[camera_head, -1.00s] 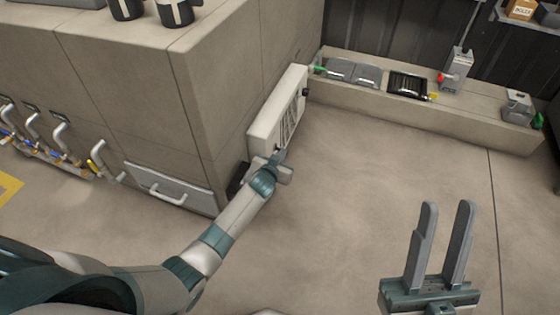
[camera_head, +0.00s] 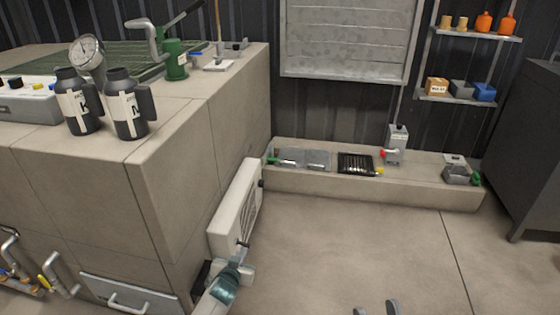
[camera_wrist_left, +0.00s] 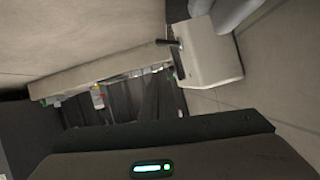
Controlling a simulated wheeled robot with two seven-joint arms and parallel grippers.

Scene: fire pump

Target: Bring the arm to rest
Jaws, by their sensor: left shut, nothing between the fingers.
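My left arm comes in at the bottom of the head view. Its left gripper (camera_head: 238,268) is at the lower end of a white wall-mounted box (camera_head: 228,225) on the side of the beige block. Its fingers are mostly hidden there, and I cannot tell whether they touch the box. The gripper is shut with nothing visible in it. My right gripper (camera_head: 376,309) shows only two grey fingertips at the bottom edge, apart and empty.
The beige block (camera_head: 190,170) fills the left, with two dark mugs (camera_head: 126,105), a gauge (camera_head: 87,52) and a green hand pump (camera_head: 176,60) on top. A low ledge (camera_head: 370,190) with parts runs along the back. The floor (camera_head: 350,250) at centre right is clear.

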